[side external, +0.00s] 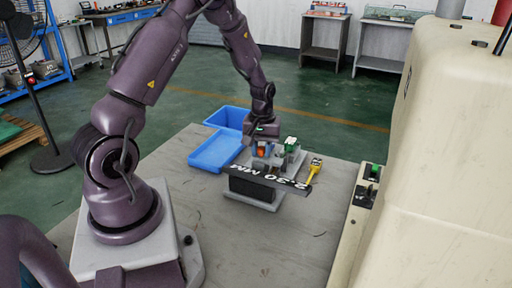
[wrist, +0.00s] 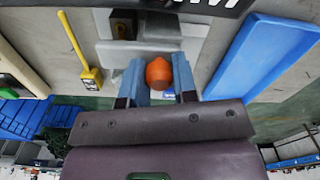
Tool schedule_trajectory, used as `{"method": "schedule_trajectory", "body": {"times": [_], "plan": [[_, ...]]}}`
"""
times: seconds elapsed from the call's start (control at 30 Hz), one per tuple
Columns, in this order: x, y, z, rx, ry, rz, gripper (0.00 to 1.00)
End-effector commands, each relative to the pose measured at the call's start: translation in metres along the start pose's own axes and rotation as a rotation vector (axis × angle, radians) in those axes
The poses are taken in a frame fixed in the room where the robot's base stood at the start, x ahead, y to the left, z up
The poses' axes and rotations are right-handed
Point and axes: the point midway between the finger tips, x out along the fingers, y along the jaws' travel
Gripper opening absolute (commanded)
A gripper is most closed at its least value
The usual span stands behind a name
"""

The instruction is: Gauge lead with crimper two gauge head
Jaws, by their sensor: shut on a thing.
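My gripper (side external: 262,143) is low over a grey fixture (side external: 262,203) on the table. In the wrist view its two blue-grey fingers (wrist: 159,82) are shut on an orange rounded piece (wrist: 158,73). The orange piece also shows below the gripper in the side view (side external: 264,149). A black plate lettered "2.30 MM" (side external: 265,180) is at the front of the fixture. A yellow tool (side external: 314,168) is to its right; it also shows in the wrist view (wrist: 92,76). I cannot tell which part is the lead, and the orange piece's lower end is hidden.
A green-topped part (side external: 291,144) stands just right of the gripper. A shallow blue tray (side external: 212,152) and a deeper blue bin (side external: 228,117) lie behind left.

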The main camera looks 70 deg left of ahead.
Motion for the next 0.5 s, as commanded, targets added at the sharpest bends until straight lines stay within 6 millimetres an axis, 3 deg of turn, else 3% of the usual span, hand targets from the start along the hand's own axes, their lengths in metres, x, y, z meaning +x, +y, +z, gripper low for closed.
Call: {"method": "schedule_trajectory", "body": {"times": [0.13,0.17,0.27,0.5], "plan": [[-0.0007,0.0076,0.0019,0.008,0.002,0.012,0.00],[-0.0007,0.0078,0.0020,0.008,0.002,0.012,0.31],[-0.0007,0.0074,0.0020,0.008,0.001,0.012,0.52],[-0.0006,0.0051,0.0014,0.006,0.001,0.008,0.52]]}}
